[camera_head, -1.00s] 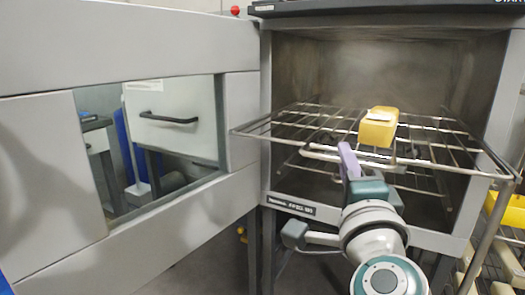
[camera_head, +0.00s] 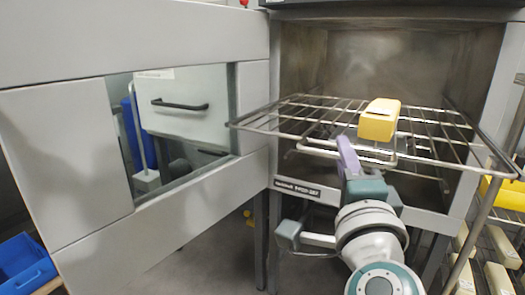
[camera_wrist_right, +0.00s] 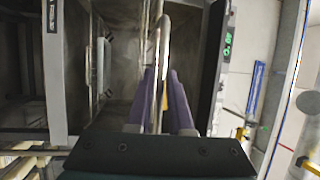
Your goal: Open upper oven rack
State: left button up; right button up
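The upper oven rack (camera_head: 270,120) is a wire rack that sticks out of the open oven (camera_head: 300,60) toward me. A yellow block (camera_head: 379,119) lies on it. My right gripper (camera_head: 347,155) is at the loop at the middle of the rack's front edge, its purple fingers pointing up. In the right wrist view, a metal bar of the rack (camera_wrist_right: 160,45) runs between the two purple fingers of the right gripper (camera_wrist_right: 164,80), which are close around it. The exact contact is partly hidden. My left gripper is not in view.
The oven door (camera_head: 180,225) with its window stands wide open at the left. A lower rack (camera_head: 425,175) is inside the oven. A trolley with yellow trays (camera_head: 505,192) stands at the right. A blue crate (camera_head: 22,262) is at the lower left.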

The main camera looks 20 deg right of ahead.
jog(key=o, duration=0.3)
jog(key=v, duration=1)
